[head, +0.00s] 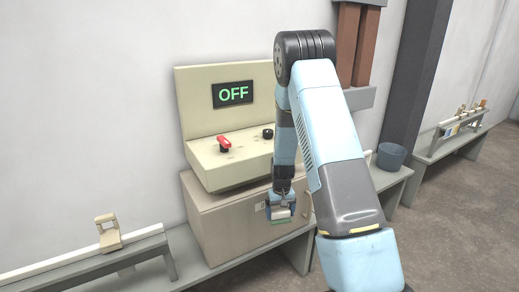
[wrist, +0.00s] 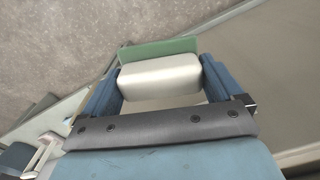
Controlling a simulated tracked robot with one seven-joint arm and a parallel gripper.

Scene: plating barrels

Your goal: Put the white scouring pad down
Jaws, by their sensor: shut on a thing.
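The white scouring pad (wrist: 160,78) is a pale block with a green layer (wrist: 158,52) along its far side. It sits between the two blue fingers of my gripper (wrist: 160,82) in the wrist view. In the head view my gripper (head: 280,207) hangs downward in front of the beige cabinet, and the pad (head: 280,213) shows small and partly hidden at its tip. My gripper is shut on the pad. I cannot tell from these frames whether the pad touches any surface.
A grey bench (head: 92,262) bears a beige item (head: 108,233). A blue-grey bucket (head: 391,156) stands at right. Another bench (head: 455,140) holds small items.

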